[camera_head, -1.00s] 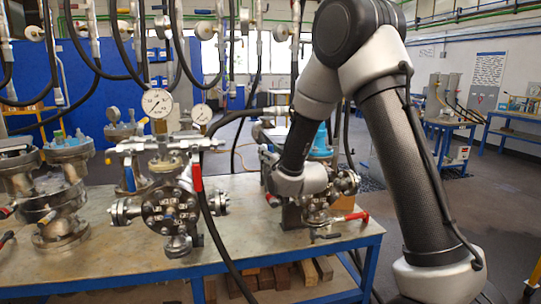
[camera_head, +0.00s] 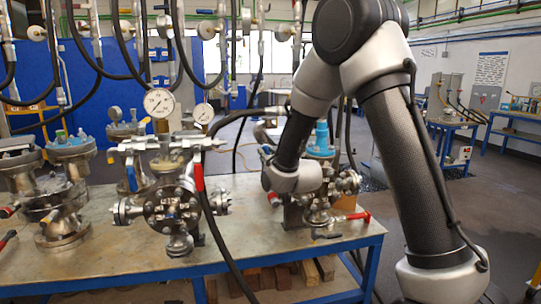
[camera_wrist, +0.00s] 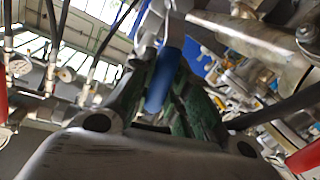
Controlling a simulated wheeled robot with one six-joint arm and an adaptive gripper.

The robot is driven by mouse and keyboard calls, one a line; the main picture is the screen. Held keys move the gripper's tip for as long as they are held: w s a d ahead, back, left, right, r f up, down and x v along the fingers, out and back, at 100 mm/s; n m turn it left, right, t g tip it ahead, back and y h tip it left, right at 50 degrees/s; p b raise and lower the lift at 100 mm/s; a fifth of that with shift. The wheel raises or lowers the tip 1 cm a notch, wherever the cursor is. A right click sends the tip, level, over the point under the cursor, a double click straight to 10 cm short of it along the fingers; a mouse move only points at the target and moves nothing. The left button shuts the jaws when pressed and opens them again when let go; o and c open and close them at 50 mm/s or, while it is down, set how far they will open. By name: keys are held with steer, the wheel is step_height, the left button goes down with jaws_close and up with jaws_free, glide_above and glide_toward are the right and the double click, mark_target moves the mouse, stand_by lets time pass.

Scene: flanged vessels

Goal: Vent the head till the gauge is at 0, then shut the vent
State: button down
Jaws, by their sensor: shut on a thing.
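In the wrist view my gripper (camera_wrist: 160,98) has its dark green fingers closed around a blue lever handle (camera_wrist: 165,75) on a metal fitting. The needle readings are too small to tell. Which gauge belongs to the gripped valve is unclear.
A red-handled valve (camera_head: 358,216) is low beside the right vessel. A black hose (camera_head: 222,240) hangs down in front of the bench (camera_head: 110,262). More flanged vessels (camera_head: 60,200) stand at the left. The floor right of the bench is open.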

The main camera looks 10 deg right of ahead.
steer(key=a+f+n+g+h, duration=0.1)
steer(key=a+f+n+h, duration=0.2)
steer(key=n, duration=1)
steer(key=shift+a+f, duration=1.15)
steer(key=shift+f, duration=0.9)
steer(key=c, duration=1.3)
jaws_free()
steer(key=shift+c, duration=0.2)
steer(key=shift+s, duration=0.15)
steer(key=s+r, duration=0.2)
steer(key=s, duration=0.9)
steer(key=shift+s+r, duration=0.25)
steer(key=shift+s, duration=0.05)
